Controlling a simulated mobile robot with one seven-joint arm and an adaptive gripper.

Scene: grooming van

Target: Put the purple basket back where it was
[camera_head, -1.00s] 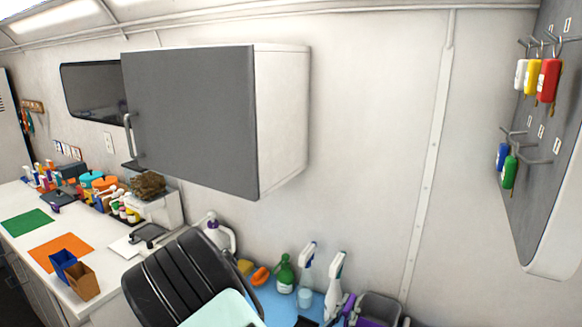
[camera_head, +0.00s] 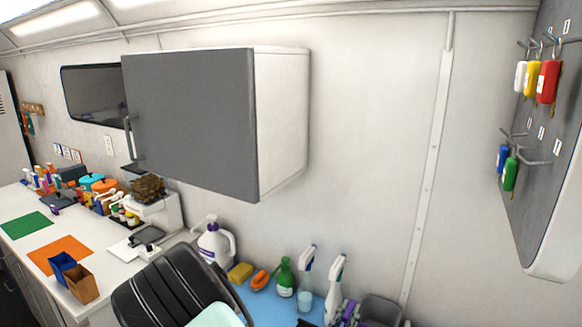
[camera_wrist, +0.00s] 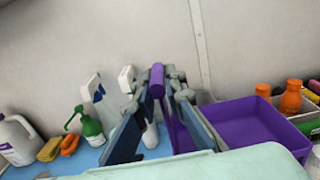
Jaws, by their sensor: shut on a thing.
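The purple basket (camera_wrist: 245,125) is at the right of the wrist view, open at the top. A purple bar (camera_wrist: 157,78), which looks like its handle, stands between the fingertips of my gripper (camera_wrist: 162,90). My gripper is shut on this bar, with one grey finger on each side. More purple wall shows below, between the fingers; I cannot tell how it joins the bar. In the head view only small purple parts (camera_head: 347,312) show at the bottom edge, and most of the basket is out of frame. The basket's underside is hidden.
Close left of my gripper stand spray bottles (camera_wrist: 92,95), a green bottle (camera_wrist: 88,128), an orange brush (camera_wrist: 70,144), a yellow sponge (camera_wrist: 50,149) and a white jug (camera_head: 213,243). Orange bottles (camera_wrist: 291,98) are at the right. A wall cabinet (camera_head: 190,120) hangs above.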

